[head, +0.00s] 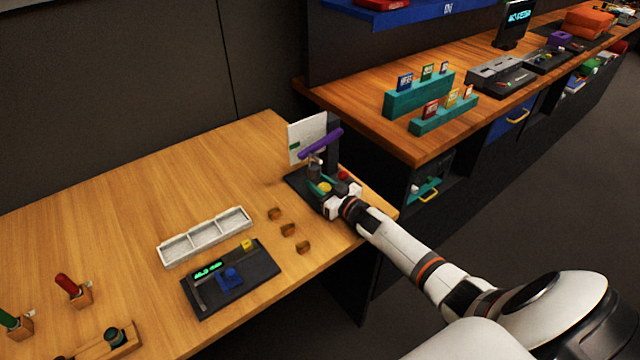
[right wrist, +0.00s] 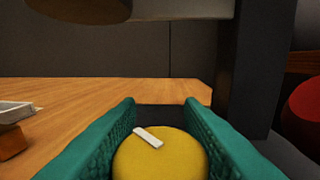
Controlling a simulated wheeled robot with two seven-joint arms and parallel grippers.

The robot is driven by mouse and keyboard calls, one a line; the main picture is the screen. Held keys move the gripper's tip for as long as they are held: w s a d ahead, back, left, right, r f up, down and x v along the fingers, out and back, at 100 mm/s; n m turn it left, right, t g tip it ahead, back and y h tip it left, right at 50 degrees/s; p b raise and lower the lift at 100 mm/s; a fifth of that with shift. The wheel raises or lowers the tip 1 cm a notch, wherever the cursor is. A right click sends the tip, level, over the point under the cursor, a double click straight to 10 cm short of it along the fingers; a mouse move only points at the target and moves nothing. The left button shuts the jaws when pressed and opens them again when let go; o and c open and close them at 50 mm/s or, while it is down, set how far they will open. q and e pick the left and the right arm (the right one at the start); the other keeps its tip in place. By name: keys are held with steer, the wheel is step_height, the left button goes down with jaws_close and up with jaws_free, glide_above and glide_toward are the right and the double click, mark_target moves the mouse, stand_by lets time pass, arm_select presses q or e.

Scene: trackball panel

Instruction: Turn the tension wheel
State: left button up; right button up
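A round yellow wheel (right wrist: 160,158) with a white mark on its top fills the lower middle of the right wrist view. In the head view the wheel (head: 325,187) is small, on a dark panel (head: 298,180) near the desk's right end. I take it for the tension wheel. My right gripper (right wrist: 162,115) has its teal fingers on either side of the wheel, and no gap shows between them and it. In the head view the right gripper (head: 322,188) reaches in from the right. The wheel's near side is hidden. My left gripper is in neither view.
A purple bar (head: 320,143) and a white board (head: 306,138) stand behind the wheel. A red ball (head: 343,176) is beside the gripper. A white tray (head: 205,236), small wooden blocks (head: 288,230) and a black console (head: 215,295) lie left. The desk's back left is clear.

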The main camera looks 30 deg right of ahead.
steer(key=c, duration=0.4)
steer(key=shift+o, duration=0.2)
steer(key=shift+m+h, duration=0.4)
steer(key=shift+h, duration=0.6)
steer(key=shift+m+h, duration=0.9)
steer(key=m+h, duration=0.2)
steer(key=h, duration=0.1)
steer(key=shift+d+f+b, duration=0.1)
steer(key=shift+d+b, duration=0.1)
steer(key=shift+b, duration=0.1)
steer(key=shift+d+m+g+h+b, duration=0.2)
steer(key=shift+m+g+h+b, duration=0.35)
steer(key=shift+h, duration=0.75)
steer(key=shift+m, duration=0.25)
